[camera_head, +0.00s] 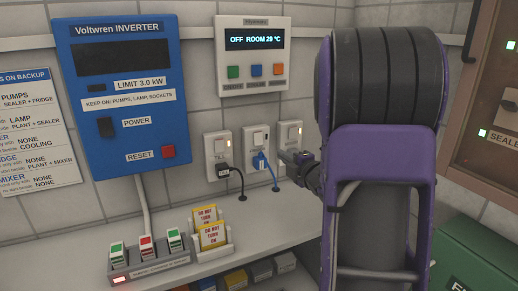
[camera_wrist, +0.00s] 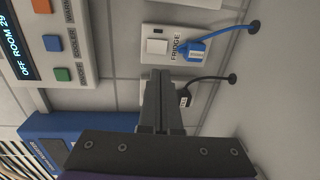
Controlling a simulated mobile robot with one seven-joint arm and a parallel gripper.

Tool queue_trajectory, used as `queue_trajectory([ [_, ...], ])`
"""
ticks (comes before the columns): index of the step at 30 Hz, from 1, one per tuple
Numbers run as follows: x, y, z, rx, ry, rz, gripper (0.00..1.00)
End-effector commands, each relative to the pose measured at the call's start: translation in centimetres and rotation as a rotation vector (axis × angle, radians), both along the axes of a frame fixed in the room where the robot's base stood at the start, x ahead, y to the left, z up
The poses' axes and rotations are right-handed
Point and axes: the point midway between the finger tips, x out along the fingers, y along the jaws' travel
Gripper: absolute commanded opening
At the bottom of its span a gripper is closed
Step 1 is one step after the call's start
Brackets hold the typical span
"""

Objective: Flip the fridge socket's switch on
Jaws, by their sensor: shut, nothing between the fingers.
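The fridge socket (camera_head: 246,150) is the middle white wall socket in the head view, with a blue plug (camera_head: 260,160) and cord. In the wrist view, the socket (camera_wrist: 150,32) is labelled FRIDGE. Its white rocker switch (camera_wrist: 157,46) sits beside the blue plug (camera_wrist: 197,51). I cannot tell which way the rocker is set. My gripper (camera_head: 283,154) is shut and empty, in front of the sockets and pointing at the wall. In the wrist view, its fingertips (camera_wrist: 159,74) show just below the fridge socket and cover most of the neighbouring socket with the black plug.
A socket with a black plug (camera_head: 223,170) is left of the fridge socket; another socket (camera_head: 290,132) is right. Above hangs a room display (camera_head: 253,58) with buttons. A blue inverter (camera_head: 118,90) is at left. The shelf (camera_head: 265,218) below holds a switch rack and yellow tags.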

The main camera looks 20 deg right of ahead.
Motion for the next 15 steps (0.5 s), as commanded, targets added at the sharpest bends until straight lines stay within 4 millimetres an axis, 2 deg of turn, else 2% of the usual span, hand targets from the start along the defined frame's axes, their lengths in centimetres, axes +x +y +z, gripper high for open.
queue_trajectory([
  [3,-0.3,-0.1,-0.8,0.012,0.009,0.004,0.0],
  [7,0.9,0.0,-1.0,0.012,0.01,0.005,0.0],
  [15,6.4,0.1,-1.6,0.011,0.009,0.005,0.0],
])
